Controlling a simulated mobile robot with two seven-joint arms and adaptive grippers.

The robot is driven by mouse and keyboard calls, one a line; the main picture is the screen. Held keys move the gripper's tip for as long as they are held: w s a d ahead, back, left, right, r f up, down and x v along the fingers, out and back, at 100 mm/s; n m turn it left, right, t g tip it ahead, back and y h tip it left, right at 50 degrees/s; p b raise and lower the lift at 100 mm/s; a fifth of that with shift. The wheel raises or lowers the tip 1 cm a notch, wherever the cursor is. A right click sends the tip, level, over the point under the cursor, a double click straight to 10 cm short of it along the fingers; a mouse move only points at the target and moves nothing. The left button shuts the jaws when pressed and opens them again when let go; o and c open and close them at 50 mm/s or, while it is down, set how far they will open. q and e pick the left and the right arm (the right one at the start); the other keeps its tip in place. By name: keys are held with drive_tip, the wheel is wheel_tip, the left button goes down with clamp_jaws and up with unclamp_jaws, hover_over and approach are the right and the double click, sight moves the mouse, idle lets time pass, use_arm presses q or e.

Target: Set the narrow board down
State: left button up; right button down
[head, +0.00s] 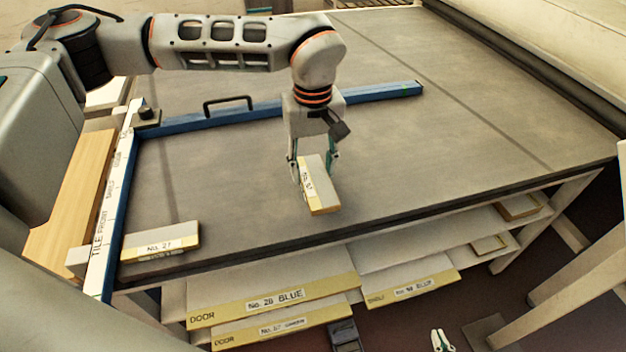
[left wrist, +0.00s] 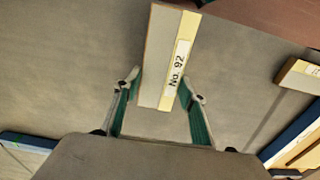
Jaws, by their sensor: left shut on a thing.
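The narrow board (head: 320,190), a small grey-topped piece with a yellow edge and a label, is held by my left gripper (head: 315,168) over the front middle of the grey table (head: 400,150). In the left wrist view the board (left wrist: 158,60) reads "No. 92" and lies between the two green-padded fingers of the gripper (left wrist: 160,95). I cannot tell whether its underside touches the table. My right gripper (head: 441,341) shows only its fingertips at the bottom edge, below the table; they look slightly apart and hold nothing visible.
A blue rail with a black handle (head: 230,115) crosses the table behind the board. A marked white-and-blue rail (head: 112,200) runs along the left. Board No. 27 (head: 160,243) lies at the front left corner. Labelled door boards (head: 275,300) lie on shelves below. The table's right side is clear.

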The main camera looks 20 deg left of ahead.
sight(313, 173)
use_arm(q)
drive_tip(key=shift+f, duration=2.1)
drive_tip(key=shift+f, duration=0.2)
drive_tip(key=o, duration=1.1)
drive_tip(key=shift+o, duration=0.2)
drive_tip(key=shift+r, duration=0.1)
